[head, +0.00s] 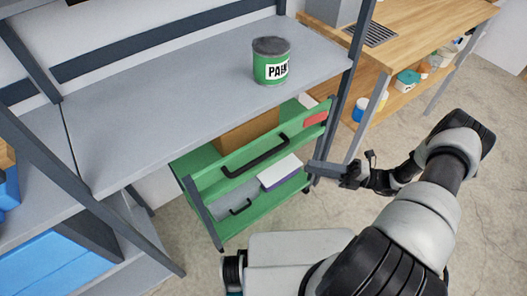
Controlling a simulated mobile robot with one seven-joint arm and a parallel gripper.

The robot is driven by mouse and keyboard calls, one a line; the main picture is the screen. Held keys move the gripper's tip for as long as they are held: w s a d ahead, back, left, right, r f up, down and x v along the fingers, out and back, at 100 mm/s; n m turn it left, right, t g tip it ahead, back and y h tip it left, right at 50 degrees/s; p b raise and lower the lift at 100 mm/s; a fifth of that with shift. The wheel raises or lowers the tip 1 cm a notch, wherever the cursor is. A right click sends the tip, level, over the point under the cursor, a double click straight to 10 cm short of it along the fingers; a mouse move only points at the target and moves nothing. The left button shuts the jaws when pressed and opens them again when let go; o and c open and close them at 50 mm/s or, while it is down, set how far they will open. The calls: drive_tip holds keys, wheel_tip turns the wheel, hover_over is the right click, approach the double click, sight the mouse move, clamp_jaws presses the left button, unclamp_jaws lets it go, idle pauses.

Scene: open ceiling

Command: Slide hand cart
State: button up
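The hand cart (208,173) is green with dark posts and two levels. It stands on the floor, partly beneath a grey shelf. A black handle (255,158) runs along its upper side, and a smaller black handle (240,206) is lower down. My arm reaches in from the lower right. My gripper (316,172) is at the cart's right front corner, close to its post. I cannot tell whether it touches the cart. The fingers are small and dark here, so their opening is unclear.
A grey shelf (190,115) with a green paint can (270,62) overhangs the cart. A cardboard box (248,132) and a white-and-purple box (280,172) are on the cart. A wooden workbench (425,35) stands at back right. Bare floor (495,200) lies right.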

sight(262, 156)
drive_tip(key=x, duration=0.8)
drive_tip(key=p+x, duration=0.1)
drive_tip(key=x, duration=0.8)
drive_tip(key=shift+s+a, duration=0.1)
drive_tip(key=shift+s, duration=0.15)
clamp_jaws()
